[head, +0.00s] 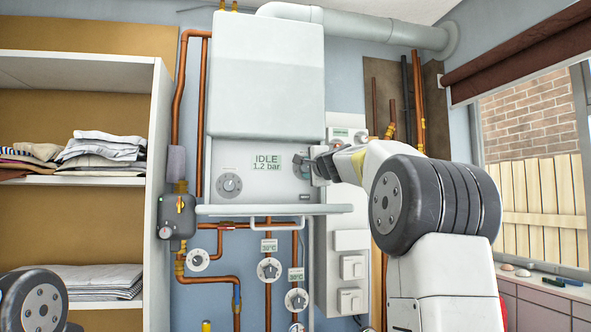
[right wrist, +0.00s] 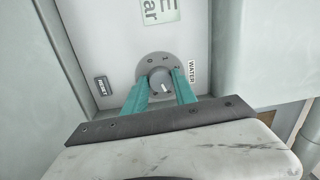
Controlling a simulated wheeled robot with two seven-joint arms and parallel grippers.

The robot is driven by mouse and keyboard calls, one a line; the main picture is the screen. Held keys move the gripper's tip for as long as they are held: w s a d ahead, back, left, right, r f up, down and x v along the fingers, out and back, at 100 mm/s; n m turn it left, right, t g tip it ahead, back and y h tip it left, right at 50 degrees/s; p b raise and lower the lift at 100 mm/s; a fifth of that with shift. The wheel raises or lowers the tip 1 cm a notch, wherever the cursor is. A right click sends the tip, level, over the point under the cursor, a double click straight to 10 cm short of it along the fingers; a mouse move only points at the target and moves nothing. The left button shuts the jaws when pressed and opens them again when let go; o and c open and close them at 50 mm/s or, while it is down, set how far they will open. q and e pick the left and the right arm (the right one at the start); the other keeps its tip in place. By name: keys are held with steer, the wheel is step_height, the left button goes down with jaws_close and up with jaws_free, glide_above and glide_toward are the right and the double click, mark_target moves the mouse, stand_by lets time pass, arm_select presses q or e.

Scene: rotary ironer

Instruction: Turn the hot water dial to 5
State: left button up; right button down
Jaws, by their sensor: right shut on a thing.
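The hot water dial (right wrist: 161,82) is a round grey knob on a grey scale plate, beside a label reading "WATER", in the right wrist view. My left gripper is out of view.
The boiler (head: 266,95) has a display (head: 267,163) reading IDLE, 1.2 bar, and another dial (head: 229,185) at left. A RESET button (right wrist: 101,86) sits beside the gripped dial. Below the panel are a shelf (head: 270,210), copper pipes and valves. Shelving (head: 153,200) with folded cloth stands left.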

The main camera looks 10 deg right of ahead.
steer(key=m, duration=0.5)
steer(key=shift+h, duration=0.3)
steer(key=shift+m, duration=2)
steer(key=c, duration=1)
jaws_free()
steer(key=shift+s+d, duration=0.15)
steer(key=shift+s, duration=0.4)
steer(key=shift+s+f, duration=0.15)
steer(key=shift+s, duration=1.55)
steer(key=shift+s+f, duration=0.15)
steer(key=shift+s, duration=1.5)
